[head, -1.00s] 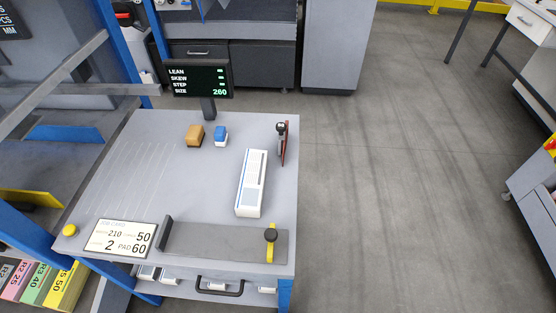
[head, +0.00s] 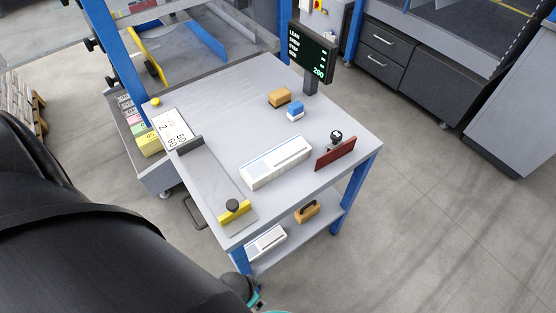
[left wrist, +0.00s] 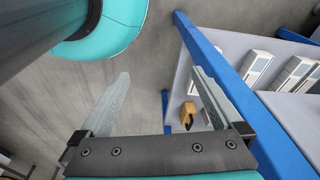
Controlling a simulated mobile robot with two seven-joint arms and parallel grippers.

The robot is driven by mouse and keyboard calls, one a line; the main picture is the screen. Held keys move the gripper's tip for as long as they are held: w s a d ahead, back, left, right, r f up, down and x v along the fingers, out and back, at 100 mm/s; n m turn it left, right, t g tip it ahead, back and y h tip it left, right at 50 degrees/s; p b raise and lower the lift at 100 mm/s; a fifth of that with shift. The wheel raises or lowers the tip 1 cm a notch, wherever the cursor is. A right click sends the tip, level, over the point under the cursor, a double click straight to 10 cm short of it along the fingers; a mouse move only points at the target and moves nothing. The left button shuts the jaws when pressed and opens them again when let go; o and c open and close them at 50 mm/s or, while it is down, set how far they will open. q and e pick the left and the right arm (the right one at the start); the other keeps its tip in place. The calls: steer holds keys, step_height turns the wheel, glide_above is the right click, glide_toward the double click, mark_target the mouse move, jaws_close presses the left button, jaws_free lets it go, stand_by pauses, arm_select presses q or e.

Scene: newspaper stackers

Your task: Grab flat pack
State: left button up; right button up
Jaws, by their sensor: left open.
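A flat white pack with blue print (head: 276,163) lies on the grey table top. Another white pack (head: 266,243) lies on the table's lower shelf, partly hidden by the table edge. In the left wrist view several white packs, one of them here (left wrist: 258,67), lie at the right on a grey surface beyond a blue post. I cannot tell which one the task means. My left gripper (left wrist: 160,76) is open and empty, its fingers over the floor and the table's edge, apart from the packs. Its fingers do not show in the head view. My right gripper is not in view.
The table (head: 225,105) also holds a yellow-handled bar (head: 235,211), a red-brown plate tool (head: 335,153), a tan block (head: 279,97), a blue-and-white block (head: 295,110) and a screen (head: 311,51). A wooden-handled block (head: 307,211) sits on the lower shelf. Floor at the right is clear.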

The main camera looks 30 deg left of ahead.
arm_select(q)
steer(key=w+r, duration=0.6)
steer(key=r, duration=0.5)
step_height(320, 180, up, 21)
steer(key=m+t+h, duration=0.2)
glide_above(276, 158)
steer(key=s+a, duration=0.2)
steer(key=s, duration=0.4)
steer(key=x, duration=0.3)
steer(key=b+x, duration=0.1)
steer(key=x, duration=0.2)
steer(key=w+b+x, duration=0.1)
steer(key=x, duration=0.2)
steer(key=shift+w+a+f, duration=0.1)
steer(key=shift+a+f, duration=0.1)
steer(key=shift+a, duration=0.15)
steer(key=b+x, duration=0.2)
steer(key=x, duration=0.3)
steer(key=shift+w+b, duration=0.25)
steer(key=shift+b, duration=0.1)
steer(key=shift+r, duration=0.1)
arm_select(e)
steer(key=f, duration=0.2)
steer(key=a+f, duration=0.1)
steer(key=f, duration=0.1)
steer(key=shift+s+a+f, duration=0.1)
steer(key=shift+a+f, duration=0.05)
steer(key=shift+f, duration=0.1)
arm_select(q)
steer(key=shift+c, duration=0.2)
